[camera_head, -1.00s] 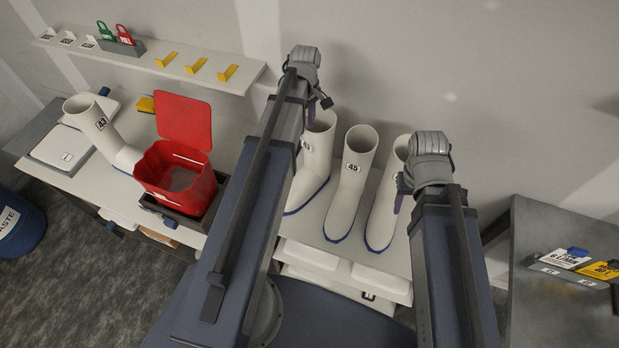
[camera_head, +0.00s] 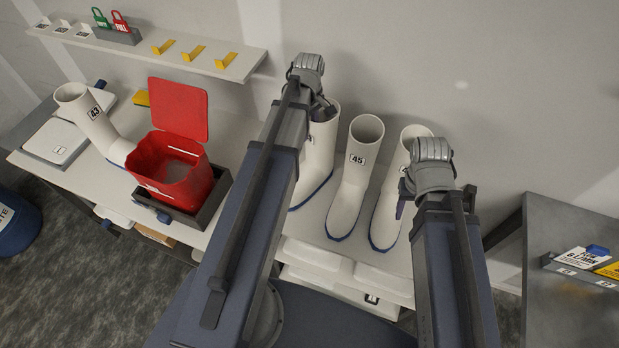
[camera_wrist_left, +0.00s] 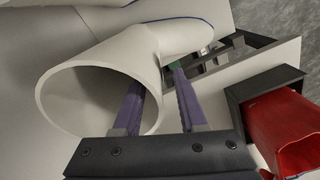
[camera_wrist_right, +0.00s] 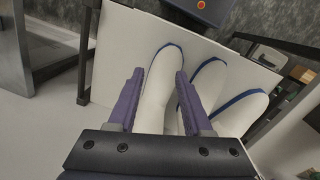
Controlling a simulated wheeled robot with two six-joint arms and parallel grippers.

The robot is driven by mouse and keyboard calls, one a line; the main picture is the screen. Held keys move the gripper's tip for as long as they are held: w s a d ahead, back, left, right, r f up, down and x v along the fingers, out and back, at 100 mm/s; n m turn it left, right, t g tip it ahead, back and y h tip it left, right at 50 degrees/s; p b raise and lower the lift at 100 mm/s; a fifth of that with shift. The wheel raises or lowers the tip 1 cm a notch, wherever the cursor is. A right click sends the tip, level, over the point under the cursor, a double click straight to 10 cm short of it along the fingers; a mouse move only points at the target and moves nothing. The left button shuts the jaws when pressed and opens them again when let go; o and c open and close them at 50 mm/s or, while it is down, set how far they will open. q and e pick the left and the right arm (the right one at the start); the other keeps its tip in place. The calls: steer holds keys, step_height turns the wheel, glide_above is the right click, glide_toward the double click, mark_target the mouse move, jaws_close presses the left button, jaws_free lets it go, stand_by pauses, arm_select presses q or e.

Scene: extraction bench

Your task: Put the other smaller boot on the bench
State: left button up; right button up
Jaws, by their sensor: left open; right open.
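White boot 43 (camera_head: 92,118) stands at the left of the bench (camera_head: 78,187). On the right stand three white boots with blue soles. The left one (camera_head: 318,150) is partly hidden by my left arm and its label is cut off. The middle one is boot 45 (camera_head: 352,185). The right one (camera_head: 386,215) is partly hidden by my right gripper. My left gripper (camera_wrist_left: 157,80) is open at the left boot's rim, one finger showing in the opening (camera_wrist_left: 100,98), the other outside. My right gripper (camera_wrist_right: 158,73) is open, its fingers either side of a boot shaft (camera_wrist_right: 157,92).
A red lidded bin (camera_head: 172,170) sits in a dark tray between boot 43 and my left arm. A wall shelf (camera_head: 140,50) with tags, padlocks and yellow hooks is above. A grey table (camera_head: 570,300) stands at the right. Boot 45 is close between my arms.

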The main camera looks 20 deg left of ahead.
arm_select(q)
steer(key=shift+f, duration=0.6)
steer(key=shift+f+b, duration=0.25)
steer(key=shift+b, duration=0.15)
jaws_close()
stand_by(1.4)
